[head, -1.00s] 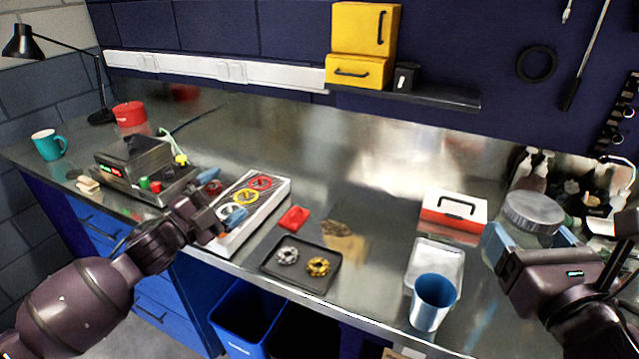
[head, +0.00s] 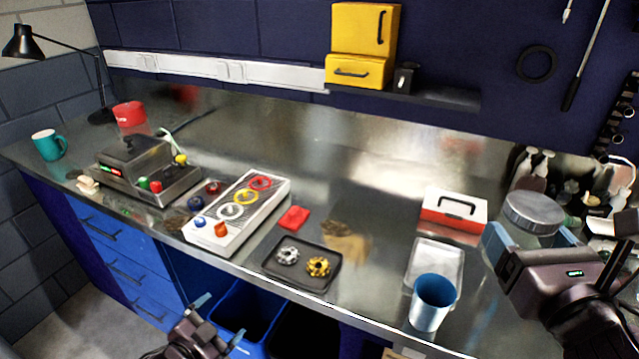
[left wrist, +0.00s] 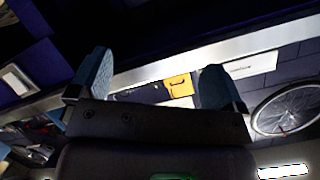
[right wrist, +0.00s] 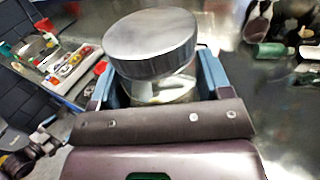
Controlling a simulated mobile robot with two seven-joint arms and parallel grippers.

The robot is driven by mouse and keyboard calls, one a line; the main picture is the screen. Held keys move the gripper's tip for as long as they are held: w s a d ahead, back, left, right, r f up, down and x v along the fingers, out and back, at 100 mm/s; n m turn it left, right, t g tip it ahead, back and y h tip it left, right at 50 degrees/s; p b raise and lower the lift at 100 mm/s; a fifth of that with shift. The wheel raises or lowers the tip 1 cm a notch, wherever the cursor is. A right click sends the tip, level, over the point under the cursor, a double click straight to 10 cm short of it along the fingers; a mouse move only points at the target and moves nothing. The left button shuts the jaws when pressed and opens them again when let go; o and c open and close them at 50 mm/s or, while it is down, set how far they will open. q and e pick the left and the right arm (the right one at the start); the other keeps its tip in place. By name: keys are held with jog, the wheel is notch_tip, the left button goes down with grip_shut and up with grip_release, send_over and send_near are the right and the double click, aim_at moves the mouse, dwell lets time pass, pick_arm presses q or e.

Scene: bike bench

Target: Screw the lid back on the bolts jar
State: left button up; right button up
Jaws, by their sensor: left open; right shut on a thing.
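The bolts jar (head: 527,238) is clear, with a grey metal lid (head: 534,208) on its top. It stands at the right of the bench in the head view. My right gripper (head: 527,243) is shut around the jar's body, below the lid. In the right wrist view the lid (right wrist: 152,40) sits over the jar's mouth, and the glass jar (right wrist: 165,90) shows between the fingers. I cannot tell whether the lid is screwed tight. My left gripper (head: 215,322) is open and empty, low in front of the bench, far from the jar.
A blue cup (head: 432,303) and a clear tray (head: 436,262) stand left of the jar. A red and white box (head: 453,222) is behind them. A black tray (head: 301,285) with two gears lies mid-bench. The middle back is clear.

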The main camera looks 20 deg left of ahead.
pick_arm(q)
jog(key=s+d+f+n+g, duration=0.3)
jog(key=s+d+f+n, duration=0.2)
jog(key=d+f, duration=0.2)
jog(key=shift+s+f+n, duration=0.3)
